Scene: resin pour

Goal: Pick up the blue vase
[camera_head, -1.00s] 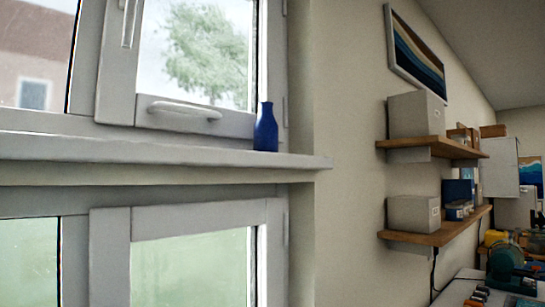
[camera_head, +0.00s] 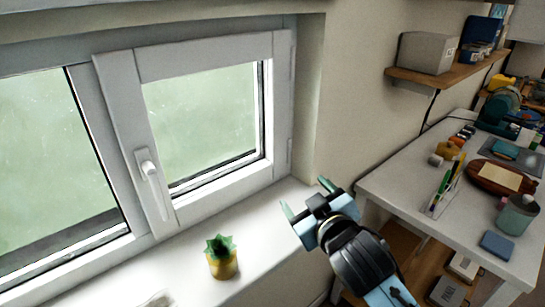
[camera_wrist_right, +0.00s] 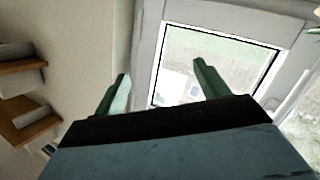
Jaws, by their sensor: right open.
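The blue vase is in neither current view. The earlier head view showed it upright on the upper window ledge, at the right end beside the window frame. My right gripper (camera_head: 304,196) is open and empty in the head view. It is over the right end of the lower window sill (camera_head: 262,218), near the wall corner. In the right wrist view its two green fingers (camera_wrist_right: 160,76) are spread apart, with nothing between them but the window behind. My left gripper is not in view.
A yellow pot with a green spiky plant (camera_head: 222,262) stands on the lower sill, left of my right gripper. A white workbench (camera_head: 405,188) with pens, bottles and tools is at the right. A wall shelf (camera_head: 450,76) holds a grey box (camera_head: 427,52).

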